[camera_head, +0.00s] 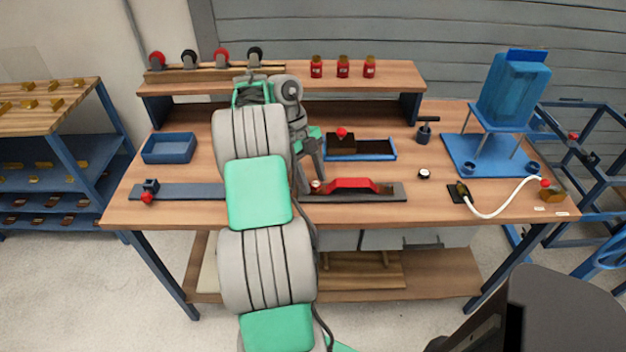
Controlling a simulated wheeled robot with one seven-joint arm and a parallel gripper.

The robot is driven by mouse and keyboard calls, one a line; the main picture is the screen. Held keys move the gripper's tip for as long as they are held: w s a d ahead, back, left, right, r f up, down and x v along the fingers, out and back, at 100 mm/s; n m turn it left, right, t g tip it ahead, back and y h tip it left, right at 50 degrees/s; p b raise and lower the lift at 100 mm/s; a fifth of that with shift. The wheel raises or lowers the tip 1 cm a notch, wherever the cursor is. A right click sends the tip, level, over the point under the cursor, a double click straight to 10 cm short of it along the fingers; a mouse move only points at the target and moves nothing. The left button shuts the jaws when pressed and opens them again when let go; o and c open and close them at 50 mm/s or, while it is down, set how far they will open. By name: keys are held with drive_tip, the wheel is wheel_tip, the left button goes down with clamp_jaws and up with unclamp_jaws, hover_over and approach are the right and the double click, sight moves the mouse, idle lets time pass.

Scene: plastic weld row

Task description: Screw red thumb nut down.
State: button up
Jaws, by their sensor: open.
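My gripper (311,187) points down at the grey rail (220,192) along the bench front, just left of a red bar-shaped part (352,185). Its jaws are open. A small red and pale piece (317,186) shows at the fingertips; it may be a thumb nut, but it is too small to tell, and I cannot tell whether the fingers touch it. A third red knob (342,132) tops a dark brown block in a blue tray. My arm hides part of the rail.
A blue bin (169,148) stands at the left. Red jars (343,67) stand on the raised shelf (395,74). At right are a blue tank (514,88) on a stand and a white hose (490,215). The bench between rail and hose is mostly clear, with a small round piece (424,174).

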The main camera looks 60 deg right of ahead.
drive_tip(key=n, duration=0.1)
drive_tip(key=n+b, duration=0.1)
drive_tip(key=n+h+b, duration=0.1)
drive_tip(key=shift+a+f+n, duration=0.3)
drive_tip(key=shift+f, duration=0.1)
drive_tip(key=n+b, duration=0.1)
drive_tip(key=n+h+b, duration=0.1)
drive_tip(key=n, duration=0.1)
drive_tip(key=n+h+b, duration=0.1)
drive_tip(key=n+b, duration=0.1)
drive_tip(key=shift+s+a, duration=0.2)
drive_tip(key=shift+a, duration=0.05)
drive_tip(key=n+b, duration=0.1)
drive_tip(key=n, duration=0.1)
drive_tip(key=n+t+h+b, duration=0.1)
drive_tip(key=n, duration=0.1)
drive_tip(key=n+h+b, duration=0.1)
drive_tip(key=shift+s+a+n+t, duration=0.2)
drive_tip(key=shift+a+n+t, duration=0.1)
drive_tip(key=shift+n, duration=0.1)
drive_tip(key=shift+s+n+t+b, duration=0.1)
drive_tip(key=shift+n+t+b, duration=0.3)
drive_tip(key=shift+n+b, duration=0.5)
drive_tip(key=shift+a+r+n+t+h, duration=0.1)
drive_tip(key=shift+r+n+t+h, duration=0.2)
drive_tip(key=shift+n, duration=0.7)
drive_tip(key=shift+c, duration=0.4)
